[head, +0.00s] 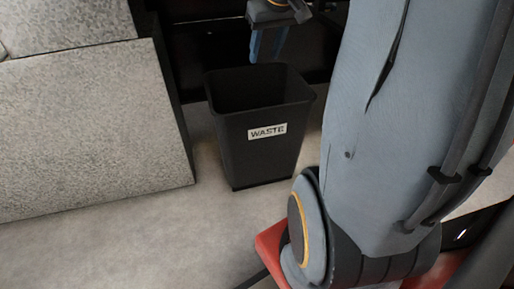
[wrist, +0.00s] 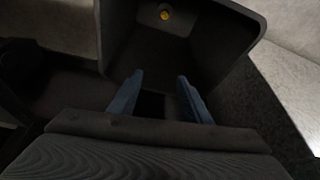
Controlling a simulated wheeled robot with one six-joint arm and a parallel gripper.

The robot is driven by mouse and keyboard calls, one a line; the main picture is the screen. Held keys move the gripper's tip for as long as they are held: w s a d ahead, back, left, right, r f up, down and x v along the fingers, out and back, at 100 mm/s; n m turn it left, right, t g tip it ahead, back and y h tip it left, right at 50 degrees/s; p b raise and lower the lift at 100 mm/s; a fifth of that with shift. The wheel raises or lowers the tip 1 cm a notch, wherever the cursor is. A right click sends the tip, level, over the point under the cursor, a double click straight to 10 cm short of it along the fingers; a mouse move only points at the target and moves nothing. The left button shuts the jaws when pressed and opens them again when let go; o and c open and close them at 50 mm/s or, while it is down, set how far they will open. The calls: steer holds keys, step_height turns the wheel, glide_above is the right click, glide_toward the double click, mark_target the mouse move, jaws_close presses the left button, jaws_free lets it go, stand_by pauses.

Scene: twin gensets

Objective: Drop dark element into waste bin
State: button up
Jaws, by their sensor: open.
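The waste bin (head: 226,130) is a black, open-topped bin with a white "WASTE" label, upright on the floor in the head view. In the wrist view its wall (wrist: 240,25) and dark inside fill the top. My gripper (head: 265,58) is above the bin's far rim, blue fingers pointing down. In the wrist view my gripper (wrist: 160,77) is open, with nothing between its fingers. A small round yellow spot (wrist: 165,15) shows inside the bin. It may be part of the dark element, but the surroundings are too dark to tell its outline.
A large grey speckled block (head: 90,135) stands left of the bin. A dark structure lies behind the bin. The pale floor (head: 130,240) in front of the bin is clear. My own arm fills the right of the head view.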

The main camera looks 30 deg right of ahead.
steer(key=p+v, duration=0.3)
steer(key=v, duration=0.2)
steer(key=shift+s+r, duration=0.15)
steer(key=shift+r, duration=0.25)
